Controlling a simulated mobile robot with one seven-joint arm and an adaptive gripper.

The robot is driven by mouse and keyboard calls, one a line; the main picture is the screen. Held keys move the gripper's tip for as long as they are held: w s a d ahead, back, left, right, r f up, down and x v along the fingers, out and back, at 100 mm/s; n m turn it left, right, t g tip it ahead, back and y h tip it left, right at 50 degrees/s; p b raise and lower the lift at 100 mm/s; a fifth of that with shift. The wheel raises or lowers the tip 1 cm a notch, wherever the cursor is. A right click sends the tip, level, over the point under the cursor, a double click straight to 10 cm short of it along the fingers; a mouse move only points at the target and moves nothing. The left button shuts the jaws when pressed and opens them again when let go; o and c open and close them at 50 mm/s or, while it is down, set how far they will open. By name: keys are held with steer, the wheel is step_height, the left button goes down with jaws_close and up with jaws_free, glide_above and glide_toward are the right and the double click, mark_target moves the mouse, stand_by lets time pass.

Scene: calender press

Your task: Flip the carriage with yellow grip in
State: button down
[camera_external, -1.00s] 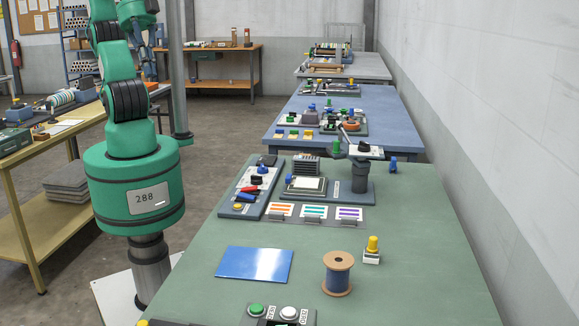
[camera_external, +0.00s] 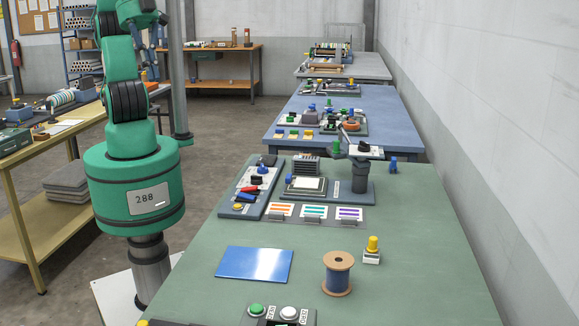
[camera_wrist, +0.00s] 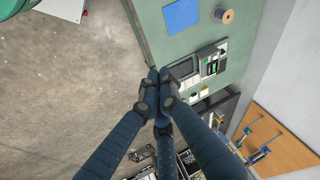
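My gripper (camera_wrist: 158,76) has dark blue fingers that come together at their tips in the wrist view. It looks shut with nothing between them, high above the floor and the edge of the green table. I cannot make out for sure a carriage with a yellow grip. In the external view a yellow knob on a small white block (camera_external: 372,252) stands right of the spool. A yellow bit (camera_external: 143,322) shows at the bottom edge, mostly cut off. A panel unit (camera_wrist: 210,66) with a green part lies right of my fingertips in the wrist view.
The green table (camera_external: 420,275) carries a blue sheet (camera_external: 254,263), a spool (camera_external: 337,277), a button box (camera_external: 283,313) and a control panel (camera_external: 249,192). A dark post (camera_external: 361,182) stands farther back. A wall runs along the right. The table's right side is mostly clear.

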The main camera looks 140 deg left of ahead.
steer(key=w+d+f+m+g+y, duration=0.1)
steer(key=w+d+f+m, duration=0.45)
steer(key=w, duration=0.45)
steer(key=w+d+f+m, duration=0.4)
steer(key=w+d+m, duration=0.25)
steer(key=w, duration=0.35)
steer(key=w+d+f+m+y, duration=0.1)
steer(key=w+d+f+m, duration=0.4)
steer(key=d+f, duration=0.3)
steer(key=w+d+f+m, duration=0.5)
steer(key=d+f, duration=0.3)
steer(key=f, duration=0.3)
steer(key=shift+w+d+f+m+g+y+b, duration=0.15)
steer(key=shift+d+f+m+g+y+b, duration=0.15)
steer(key=shift+f+m+y+b, duration=0.15)
steer(key=shift+a, duration=0.1)
